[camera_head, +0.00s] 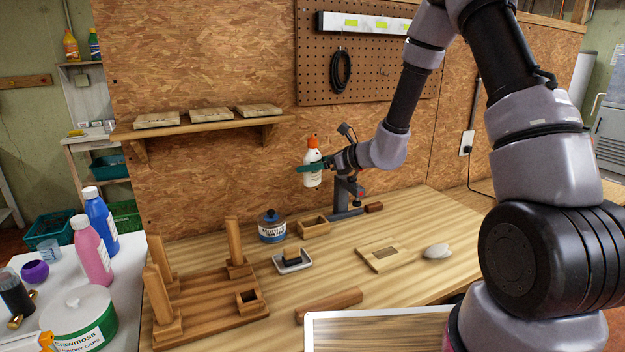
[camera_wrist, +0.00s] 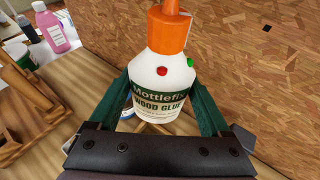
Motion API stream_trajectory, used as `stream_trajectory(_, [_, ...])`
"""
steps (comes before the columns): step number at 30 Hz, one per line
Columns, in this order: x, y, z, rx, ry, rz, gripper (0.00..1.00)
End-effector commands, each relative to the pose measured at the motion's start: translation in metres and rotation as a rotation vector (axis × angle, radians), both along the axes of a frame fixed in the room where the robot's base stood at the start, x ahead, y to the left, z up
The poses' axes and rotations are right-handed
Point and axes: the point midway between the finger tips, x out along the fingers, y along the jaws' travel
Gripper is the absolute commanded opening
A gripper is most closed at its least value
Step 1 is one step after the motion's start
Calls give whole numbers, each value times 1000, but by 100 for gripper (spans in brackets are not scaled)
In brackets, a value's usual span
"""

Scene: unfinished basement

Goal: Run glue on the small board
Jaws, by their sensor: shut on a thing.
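My gripper (camera_head: 312,168) is shut on a white wood glue bottle (camera_head: 312,173) with an orange cap, held upright above the back of the workbench. The wrist view shows the green fingers on both sides of the glue bottle (camera_wrist: 160,75), its "WOOD GLUE" label facing the camera. A small flat board (camera_head: 372,265) with a rectangular recess lies on the bench, below and to the right of the gripper; it may be the small board of the task. No glue can be made out on it. The bottle is well apart from it.
A wooden frame with posts (camera_head: 205,290) stands left.

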Motion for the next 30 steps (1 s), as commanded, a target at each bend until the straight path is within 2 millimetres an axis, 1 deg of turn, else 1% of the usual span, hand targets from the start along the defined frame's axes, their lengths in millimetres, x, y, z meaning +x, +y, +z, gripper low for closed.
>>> stream_trajectory(6, [0, 0, 25, -1, -5, 0, 26])
stream_trajectory(18, [0, 0, 63, 0, -4, 0, 26])
stream_trajectory(22, [0, 0, 69, 2, -1, 0, 26])
stream_trajectory(30, [0, 0, 69, 1, -1, 0, 26])
